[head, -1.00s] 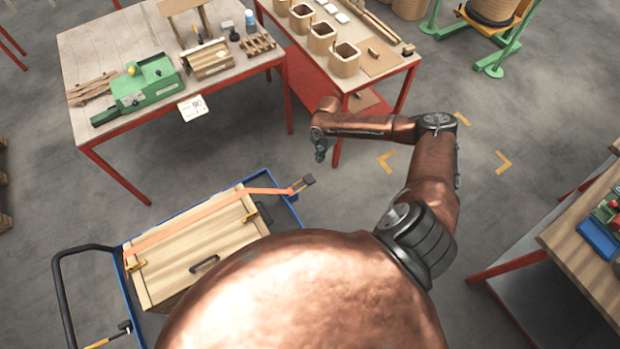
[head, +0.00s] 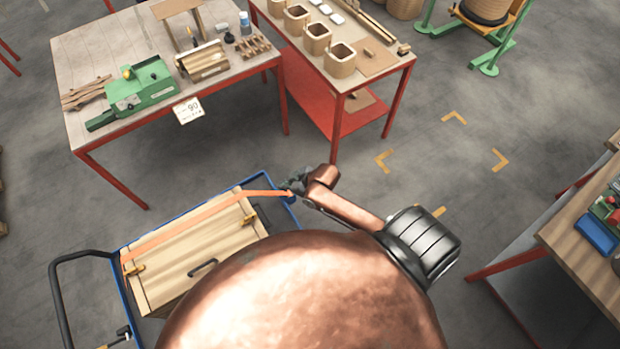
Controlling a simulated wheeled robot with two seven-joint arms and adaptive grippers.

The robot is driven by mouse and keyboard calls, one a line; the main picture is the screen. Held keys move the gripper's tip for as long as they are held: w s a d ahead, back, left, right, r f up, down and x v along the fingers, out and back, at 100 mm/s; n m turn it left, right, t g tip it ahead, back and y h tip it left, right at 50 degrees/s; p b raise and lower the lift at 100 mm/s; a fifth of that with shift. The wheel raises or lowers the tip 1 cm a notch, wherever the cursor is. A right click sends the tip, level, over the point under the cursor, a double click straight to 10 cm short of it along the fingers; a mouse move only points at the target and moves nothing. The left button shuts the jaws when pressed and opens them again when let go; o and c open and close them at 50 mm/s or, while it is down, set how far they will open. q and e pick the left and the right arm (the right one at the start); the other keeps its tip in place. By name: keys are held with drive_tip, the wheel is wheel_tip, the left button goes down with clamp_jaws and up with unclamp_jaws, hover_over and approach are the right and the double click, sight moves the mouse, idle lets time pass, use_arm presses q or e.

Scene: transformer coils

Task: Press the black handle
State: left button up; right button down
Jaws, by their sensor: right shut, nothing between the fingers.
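A wooden crate (head: 175,262) lies on the blue-framed cart, with an orange strap (head: 200,217) running over it. A small black handle (head: 203,268) sits on the crate's lid. The strap's right end, where a dark buckle with a lever showed before, is now largely hidden by my right gripper (head: 290,186). My right gripper is shut and empty, small in the view, at that strap end by the cart's upper right corner. I cannot tell whether it touches the buckle. My left gripper is not in view.
The cart (head: 117,285) has a black push bar (head: 58,290) at its left. A worktable (head: 85,50) with a green machine (head: 140,90) stands behind, and a red-framed table (head: 375,85) right of it. Another table (head: 575,240) is at far right. Floor between is clear.

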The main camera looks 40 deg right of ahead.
drive_tip(key=s+d+r+m+t+h, duration=0.1)
drive_tip(key=s+d+r+m+h, duration=0.1)
drive_tip(key=s+d+m+h, duration=0.2)
drive_tip(key=s+d+m, duration=0.3)
drive_tip(key=d, duration=0.4)
drive_tip(key=shift+s+d+r+m+t, duration=0.25)
drive_tip(key=shift+s+r+m+t, duration=0.05)
drive_tip(key=shift+s+m, duration=0.1)
drive_tip(key=shift+w, duration=0.1)
drive_tip(key=x, duration=0.9)
drive_tip(key=shift+w+f, duration=0.25)
drive_tip(key=shift+f, duration=0.1)
wheel_tip(320, 180, down, 3)
drive_tip(key=shift+r, duration=0.2)
drive_tip(key=shift+f+p, duration=0.3)
drive_tip(key=shift+f, duration=0.5)
